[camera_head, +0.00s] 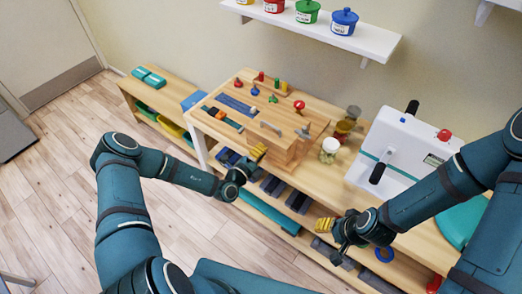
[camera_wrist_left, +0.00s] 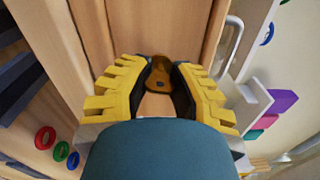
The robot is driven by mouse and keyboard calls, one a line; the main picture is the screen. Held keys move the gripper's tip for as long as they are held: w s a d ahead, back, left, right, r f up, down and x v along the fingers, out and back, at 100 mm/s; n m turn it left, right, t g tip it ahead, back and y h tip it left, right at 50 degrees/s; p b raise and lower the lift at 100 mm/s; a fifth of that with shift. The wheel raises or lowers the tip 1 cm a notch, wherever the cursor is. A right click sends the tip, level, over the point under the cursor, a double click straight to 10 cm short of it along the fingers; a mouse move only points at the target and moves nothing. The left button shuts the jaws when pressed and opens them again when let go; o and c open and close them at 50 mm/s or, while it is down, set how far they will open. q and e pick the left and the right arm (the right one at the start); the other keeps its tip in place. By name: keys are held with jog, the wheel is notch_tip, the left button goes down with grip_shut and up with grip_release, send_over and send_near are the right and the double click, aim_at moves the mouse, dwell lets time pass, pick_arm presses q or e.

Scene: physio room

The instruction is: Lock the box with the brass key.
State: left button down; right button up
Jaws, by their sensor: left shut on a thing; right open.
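The wooden box (camera_head: 283,153) stands on the wooden bench, with small fittings on its top. My left gripper (camera_head: 258,152) is at the box's front face, its yellow fingers pointing at it. In the left wrist view this gripper (camera_wrist_left: 158,85) is shut on a brass-coloured piece, which looks like the brass key (camera_wrist_left: 160,72). The box's wooden face (camera_wrist_left: 140,25) fills the view behind it. I cannot tell whether the key is in a lock; no keyhole shows clearly. My right gripper (camera_head: 325,225) is open and empty, in front of the bench's right part.
A glass jar (camera_head: 329,150) and an amber bottle (camera_head: 347,124) stand right of the box. A white device with black handles (camera_head: 404,150) is further right. A wall shelf (camera_head: 330,32) holds coloured pots. The floor (camera_head: 60,200) at left is clear.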

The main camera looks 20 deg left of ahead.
pick_arm(q)
jog(key=shift+a+r+n, duration=0.1)
jog(key=shift+a+n, duration=0.05)
jog(key=shift+n, duration=0.45)
